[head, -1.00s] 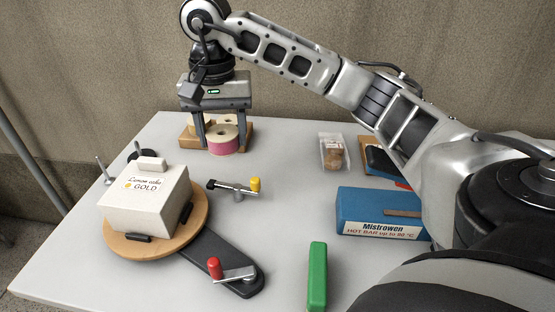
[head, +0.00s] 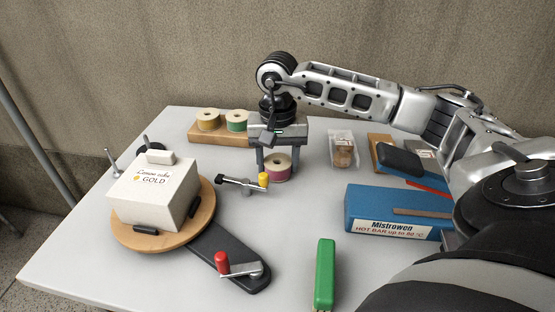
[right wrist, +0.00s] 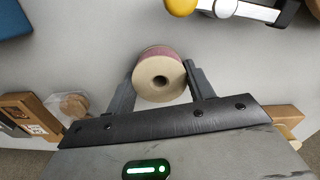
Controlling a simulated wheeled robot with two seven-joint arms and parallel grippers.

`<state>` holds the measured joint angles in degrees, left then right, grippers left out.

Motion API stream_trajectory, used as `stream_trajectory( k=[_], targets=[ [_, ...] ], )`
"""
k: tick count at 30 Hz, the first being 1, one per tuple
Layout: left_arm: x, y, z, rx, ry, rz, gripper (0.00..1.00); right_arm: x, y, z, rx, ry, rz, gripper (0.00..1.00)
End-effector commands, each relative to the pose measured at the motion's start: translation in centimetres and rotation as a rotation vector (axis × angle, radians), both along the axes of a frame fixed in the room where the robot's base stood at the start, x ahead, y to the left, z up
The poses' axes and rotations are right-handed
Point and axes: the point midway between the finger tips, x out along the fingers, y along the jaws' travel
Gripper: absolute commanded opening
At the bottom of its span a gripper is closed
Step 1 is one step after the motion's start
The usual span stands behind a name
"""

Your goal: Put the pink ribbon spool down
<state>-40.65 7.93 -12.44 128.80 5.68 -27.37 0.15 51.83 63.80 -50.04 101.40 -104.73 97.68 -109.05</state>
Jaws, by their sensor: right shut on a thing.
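The pink ribbon spool (head: 277,168) is between the fingers of my right gripper (head: 276,165), in the middle of the head view. My right gripper is shut on it. In the right wrist view the spool (right wrist: 160,76) shows its pale round end with a dark centre hole, with a finger on each side. The spool is low over the grey table or touching it; I cannot tell which. My left gripper is not in view.
A wooden stand (head: 206,137) with yellow and green spools is behind left. A yellow-knobbed clamp (head: 242,184) is close by, left of the spool. The cake box (head: 154,192) sits on a turntable (head: 206,213). A blue hot bar box (head: 398,212) and clear bag (head: 342,149) are right.

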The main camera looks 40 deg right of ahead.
Motion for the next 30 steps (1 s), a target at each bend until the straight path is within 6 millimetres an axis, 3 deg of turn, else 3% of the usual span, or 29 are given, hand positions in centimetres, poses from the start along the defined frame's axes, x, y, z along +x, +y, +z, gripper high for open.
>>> stream_trajectory(
  k=[8,9,10,11,22,30],
  targets=[
    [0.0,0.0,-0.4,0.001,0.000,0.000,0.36,0.0,0.0,-0.4,0.001,-0.001,0.000,0.31],
    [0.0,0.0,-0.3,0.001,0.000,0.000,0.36,0.0,0.0,-0.2,0.001,-0.001,0.000,0.64],
    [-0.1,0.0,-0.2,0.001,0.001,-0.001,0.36,0.0,0.0,-0.2,0.001,-0.001,0.000,0.72],
    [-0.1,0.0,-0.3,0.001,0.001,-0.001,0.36,0.0,0.0,-0.2,0.001,-0.001,0.000,0.75],
    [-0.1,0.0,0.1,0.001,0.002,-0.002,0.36,0.1,0.0,0.5,0.000,-0.003,0.000,0.75],
    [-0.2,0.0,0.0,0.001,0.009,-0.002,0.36,0.1,0.1,5.8,0.002,-0.007,0.001,0.75]
  ],
)
